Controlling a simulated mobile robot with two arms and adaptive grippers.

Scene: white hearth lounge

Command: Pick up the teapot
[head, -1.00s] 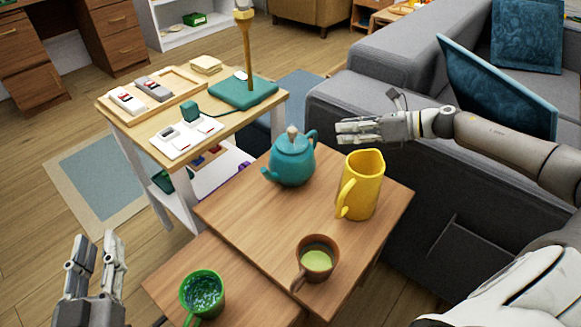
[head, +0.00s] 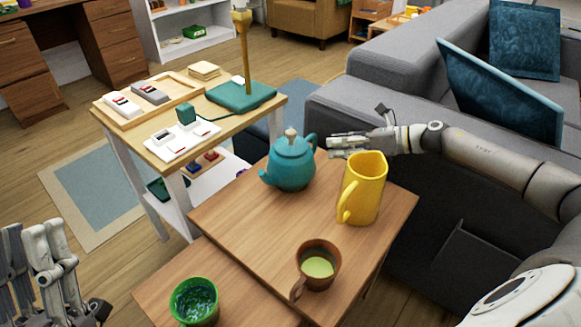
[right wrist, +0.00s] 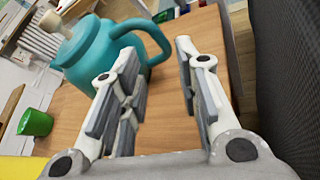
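The teal teapot (head: 292,166) with a pale knob stands upright on the wooden table (head: 235,215), its handle to the right and spout to the left. My right gripper (head: 332,146) is just right of the handle in the head view. In the right wrist view the gripper (right wrist: 156,48) is open, and the handle of the teapot (right wrist: 88,48) reaches toward the gap between its fingertips. I cannot tell whether they touch. My left gripper (head: 36,228) is open and empty at the lower left, away from the table.
A yellow pitcher (head: 364,190) stands close in front of my right gripper. A brown cup (head: 318,268) is nearer the front, and a green mug (head: 194,302) is on the lower table. A grey sofa (head: 400,95) borders the right side. A side table (head: 150,130) holds a lamp.

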